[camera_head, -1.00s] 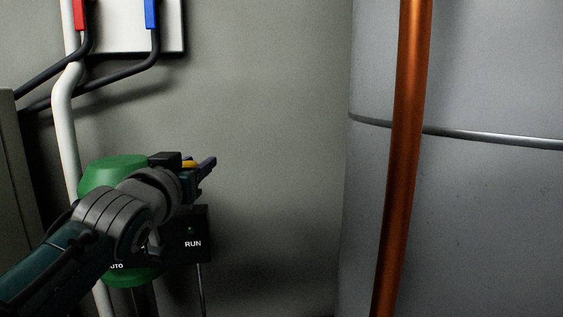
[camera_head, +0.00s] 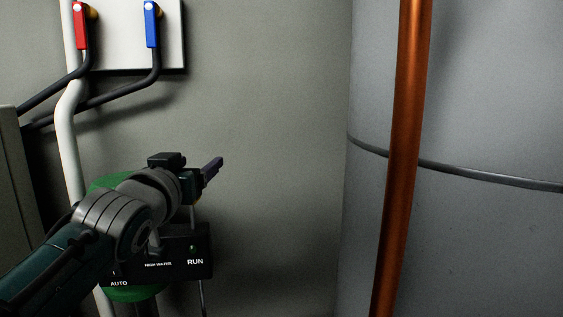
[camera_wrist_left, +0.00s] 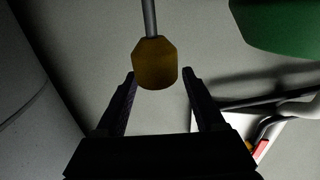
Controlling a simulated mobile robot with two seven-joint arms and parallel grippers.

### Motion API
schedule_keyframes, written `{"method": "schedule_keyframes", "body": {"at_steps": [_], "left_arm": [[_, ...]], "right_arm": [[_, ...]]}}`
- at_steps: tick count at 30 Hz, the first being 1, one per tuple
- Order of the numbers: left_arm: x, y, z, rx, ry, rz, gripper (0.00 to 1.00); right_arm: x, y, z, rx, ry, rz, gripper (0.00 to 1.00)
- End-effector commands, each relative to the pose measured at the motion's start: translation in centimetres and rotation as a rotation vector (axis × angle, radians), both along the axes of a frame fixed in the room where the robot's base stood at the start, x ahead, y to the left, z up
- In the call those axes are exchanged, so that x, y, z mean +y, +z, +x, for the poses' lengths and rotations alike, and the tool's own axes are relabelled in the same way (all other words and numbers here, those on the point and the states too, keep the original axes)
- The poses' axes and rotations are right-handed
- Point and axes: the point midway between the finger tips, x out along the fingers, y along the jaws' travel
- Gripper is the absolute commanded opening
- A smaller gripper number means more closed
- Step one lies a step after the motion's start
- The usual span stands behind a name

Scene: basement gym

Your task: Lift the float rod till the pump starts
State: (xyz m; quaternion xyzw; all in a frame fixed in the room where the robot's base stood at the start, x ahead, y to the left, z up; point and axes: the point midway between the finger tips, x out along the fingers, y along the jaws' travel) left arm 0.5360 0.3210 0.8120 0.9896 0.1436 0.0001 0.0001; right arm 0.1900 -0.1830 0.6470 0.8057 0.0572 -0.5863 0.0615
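In the left wrist view the float rod (camera_wrist_left: 150,18) is a thin grey rod ending in an ochre knob (camera_wrist_left: 155,62). My left gripper (camera_wrist_left: 158,77) is open, one finger on each side of the knob's end. I cannot tell whether the knob is between the tips or just beyond them. In the head view my left gripper (camera_head: 214,168) is above the black control box (camera_head: 160,272), marked AUTO, HIGH WATER and RUN, with a dim green RUN lamp (camera_head: 193,248). The green pump body (camera_head: 105,184) is partly hidden behind my arm. My right gripper is out of view.
A white panel (camera_head: 120,45) with a red lever (camera_head: 80,28) and a blue lever (camera_head: 152,25) is above left. A white pipe (camera_head: 67,140) runs down the left. A copper pipe (camera_head: 405,130) and large grey tank (camera_head: 480,120) stand right. Bare wall lies between.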

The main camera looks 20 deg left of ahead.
Motion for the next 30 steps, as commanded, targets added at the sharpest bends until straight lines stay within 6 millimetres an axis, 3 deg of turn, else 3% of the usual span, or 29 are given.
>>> {"method": "schedule_keyframes", "body": {"at_steps": [10,22,30], "left_arm": [[-0.3,0.1,-0.7,0.002,-0.001,-0.001,0.71],[-2.2,0.2,-7.5,0.002,0.001,-0.002,0.71],[-2.8,0.0,-9.5,0.0,0.0,0.0,0.71]], "right_arm": [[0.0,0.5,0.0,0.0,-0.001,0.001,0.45],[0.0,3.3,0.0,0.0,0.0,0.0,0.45],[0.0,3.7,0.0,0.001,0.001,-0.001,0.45]]}}
